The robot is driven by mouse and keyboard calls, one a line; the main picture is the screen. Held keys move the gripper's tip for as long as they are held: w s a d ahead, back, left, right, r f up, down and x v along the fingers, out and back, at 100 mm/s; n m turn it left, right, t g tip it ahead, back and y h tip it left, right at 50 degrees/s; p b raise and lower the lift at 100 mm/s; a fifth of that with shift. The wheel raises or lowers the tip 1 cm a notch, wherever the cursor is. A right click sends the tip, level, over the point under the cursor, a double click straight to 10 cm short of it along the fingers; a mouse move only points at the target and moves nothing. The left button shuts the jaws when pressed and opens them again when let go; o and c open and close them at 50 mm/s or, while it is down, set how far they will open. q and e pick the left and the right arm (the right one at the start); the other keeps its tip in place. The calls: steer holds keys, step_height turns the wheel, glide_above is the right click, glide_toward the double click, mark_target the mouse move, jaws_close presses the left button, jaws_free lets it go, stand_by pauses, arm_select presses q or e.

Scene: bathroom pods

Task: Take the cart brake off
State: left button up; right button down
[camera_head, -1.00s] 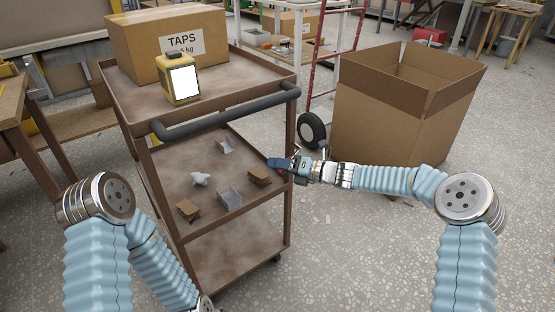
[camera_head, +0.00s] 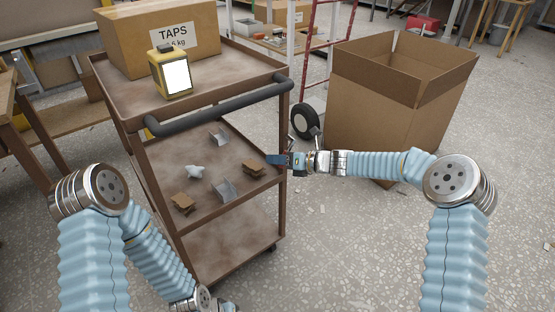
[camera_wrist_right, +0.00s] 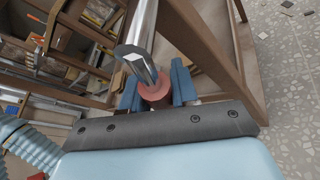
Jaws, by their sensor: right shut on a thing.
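The brown cart (camera_head: 190,236) stands ahead of me, with its dark push handle (camera_head: 215,107) facing me. My right gripper (camera_head: 278,160) is at the cart's near right post, level with the middle shelf. In the right wrist view, the blue fingers of my right gripper (camera_wrist_right: 156,88) are shut around a red knob (camera_wrist_right: 153,92), apparently the brake control. A shiny metal cylinder (camera_wrist_right: 141,35) stands in front of it and partly hides it. In the head view the fingers hide the knob. My left arm reaches the bottom edge, and its gripper is out of frame.
A box marked TAPS (camera_head: 160,38) and a yellow device with a white face (camera_head: 170,72) stand on the top shelf. Several small brackets lie on the middle shelf. An open carton (camera_head: 385,125) and a red hand truck (camera_head: 316,60) stand right of the cart.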

steer(key=c, duration=1)
jaws_free()
steer(key=shift+o, duration=0.2)
steer(key=v, duration=1.3)
steer(key=shift+s+d, duration=0.15)
steer(key=shift+d, duration=0.2)
steer(key=shift+r, duration=0.1)
